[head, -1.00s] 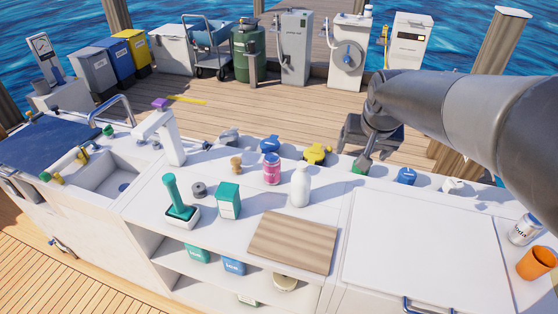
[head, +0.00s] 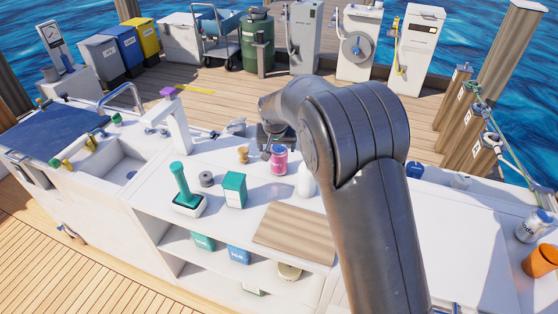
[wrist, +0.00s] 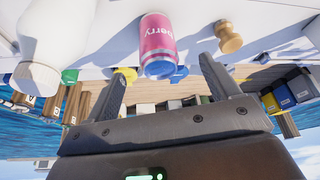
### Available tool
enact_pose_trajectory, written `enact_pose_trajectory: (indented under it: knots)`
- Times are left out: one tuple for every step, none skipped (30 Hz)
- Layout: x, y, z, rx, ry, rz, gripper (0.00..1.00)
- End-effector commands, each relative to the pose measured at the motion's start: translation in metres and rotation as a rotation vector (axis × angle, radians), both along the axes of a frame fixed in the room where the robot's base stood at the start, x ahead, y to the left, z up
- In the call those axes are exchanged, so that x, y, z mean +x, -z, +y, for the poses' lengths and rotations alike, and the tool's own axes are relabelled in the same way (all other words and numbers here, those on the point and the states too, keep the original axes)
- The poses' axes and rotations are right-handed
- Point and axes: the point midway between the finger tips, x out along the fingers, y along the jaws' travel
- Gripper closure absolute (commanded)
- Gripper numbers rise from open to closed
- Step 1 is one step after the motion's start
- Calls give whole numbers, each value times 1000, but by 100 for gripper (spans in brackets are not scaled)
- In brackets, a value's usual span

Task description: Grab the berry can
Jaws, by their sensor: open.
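The berry can (head: 279,160) is pink with a blue top and stands upright on the white counter (head: 225,225), behind the white bottle. In the wrist view the can (wrist: 157,42) appears upside down, with its "berry" lettering showing, just beyond the fingertips and roughly between them. My gripper (wrist: 160,75) is open, with nothing between its fingers. I cannot tell whether a finger touches the can.
The white bottle (head: 305,181) stands close to the can, partly hidden by my arm. A wooden peg-like piece (head: 243,154) stands left of it. A teal box (head: 234,190), a teal-handled brush (head: 181,182) and a wooden board (head: 293,232) are nearer the front.

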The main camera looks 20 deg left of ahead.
Motion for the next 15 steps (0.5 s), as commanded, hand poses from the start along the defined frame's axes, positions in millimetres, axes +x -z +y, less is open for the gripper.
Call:
enact_pose_trajectory:
  knots:
    - [3,8,0,-3,1,2,19]
    - [5,13,1,-3,1,2,19]
    - [8,19,2,-2,0,2,19]
    - [9,23,2,-2,0,2,19]
    - [11,27,3,-2,1,1,19]
    - [13,32,3,-2,1,1,19]
    - [14,35,3,-1,1,2,19]
    - [16,37,4,-1,1,1,19]
    - [17,40,4,-1,1,1,19]
    - [18,42,4,-1,1,0,19]
    - [18,42,4,0,1,0,19]
    - [19,44,5,1,2,0,19]
    - [20,45,5,1,2,0,19]
    - [22,47,5,1,2,0,19]
    - [25,51,5,0,2,1,19]
